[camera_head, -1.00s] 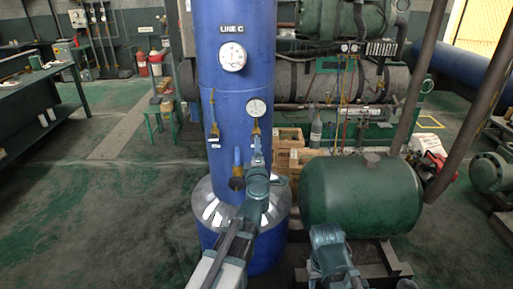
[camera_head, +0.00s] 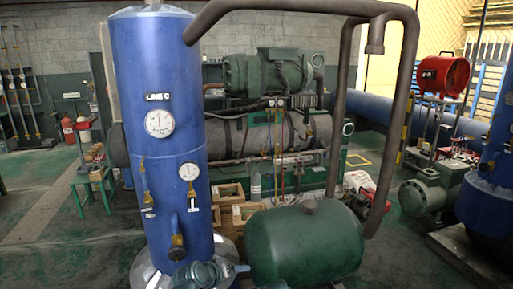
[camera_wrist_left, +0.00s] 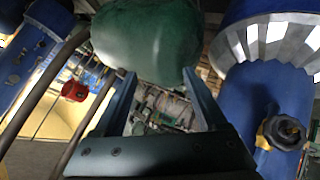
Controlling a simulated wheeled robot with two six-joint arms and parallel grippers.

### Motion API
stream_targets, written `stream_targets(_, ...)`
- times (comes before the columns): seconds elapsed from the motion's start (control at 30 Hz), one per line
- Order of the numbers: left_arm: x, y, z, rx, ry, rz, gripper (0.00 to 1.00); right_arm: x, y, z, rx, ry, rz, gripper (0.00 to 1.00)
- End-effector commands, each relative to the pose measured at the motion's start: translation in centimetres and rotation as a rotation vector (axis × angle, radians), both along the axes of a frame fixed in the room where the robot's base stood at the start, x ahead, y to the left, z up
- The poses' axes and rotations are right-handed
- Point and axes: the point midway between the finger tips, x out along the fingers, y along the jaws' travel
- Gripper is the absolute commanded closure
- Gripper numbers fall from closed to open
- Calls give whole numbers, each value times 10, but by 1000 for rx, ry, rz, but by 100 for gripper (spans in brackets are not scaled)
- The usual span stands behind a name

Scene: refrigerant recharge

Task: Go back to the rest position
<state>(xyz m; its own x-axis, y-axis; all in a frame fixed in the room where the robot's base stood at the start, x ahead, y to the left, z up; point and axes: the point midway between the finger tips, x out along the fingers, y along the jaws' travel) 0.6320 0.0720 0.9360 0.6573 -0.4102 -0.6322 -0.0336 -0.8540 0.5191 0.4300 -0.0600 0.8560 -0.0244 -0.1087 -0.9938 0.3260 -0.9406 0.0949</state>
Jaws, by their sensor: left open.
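My left gripper shows in the left wrist view (camera_wrist_left: 160,78) with its two fingers apart and nothing between them. In the head view, teal parts of my left arm show at the bottom edge, in front of the blue LINE C column (camera_head: 178,110); the fingers cannot be made out there. The column's dark valve knob also shows in the left wrist view (camera_wrist_left: 284,131), to the right of the fingers and apart from them. A small teal piece of my right arm shows at the bottom edge of the head view, and its gripper is out of sight.
A green tank (camera_head: 306,245) stands right of the column, and thick brown pipes (camera_head: 408,90) rise behind it. Wooden crates (camera_head: 228,193) and a grey bottle (camera_head: 256,186) stand behind. A green stool (camera_head: 82,180) is at left. Floor at the lower left is clear.

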Motion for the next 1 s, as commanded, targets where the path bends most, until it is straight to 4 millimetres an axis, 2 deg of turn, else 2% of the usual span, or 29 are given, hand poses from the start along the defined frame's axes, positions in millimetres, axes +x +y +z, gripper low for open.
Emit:
stream_targets(0.03, -19, 8, -18, 80, 82, -41, 26, 0, 0, 0, 0, 0, 0, 50)
stream_targets(0.1, -43, 21, -39, 180, 191, -85, 26, 0, 0, 0, 0, 0, 0, 50)
stream_targets(0.2, -74, 43, -60, 303, 332, -122, 26, 0, 0, 0, 0, 0, 0, 50)
stream_targets(0.33, -112, 73, -75, 438, 502, -144, 26, 0, 0, 0, 0, 0, 0, 50)
stream_targets(0.47, -147, 99, -80, 554, 658, -149, 26, 0, 0, 1, 0, 0, 0, 50)
stream_targets(0.5, -149, 84, -75, 565, 649, -182, 26, 0, 0, 5, 0, 0, 0, 50)
stream_targets(0.7, -169, 39, -66, 640, 658, -303, 26, 0, 0, 15, 0, 0, 0, 50)
stream_targets(0.9, -192, 2, -57, 715, 667, -408, 26, 0, 0, 23, 0, 0, 0, 50)
stream_targets(1.0, -199, -7, -55, 738, 668, -437, 26, 0, 0, 25, 0, 0, 0, 50)
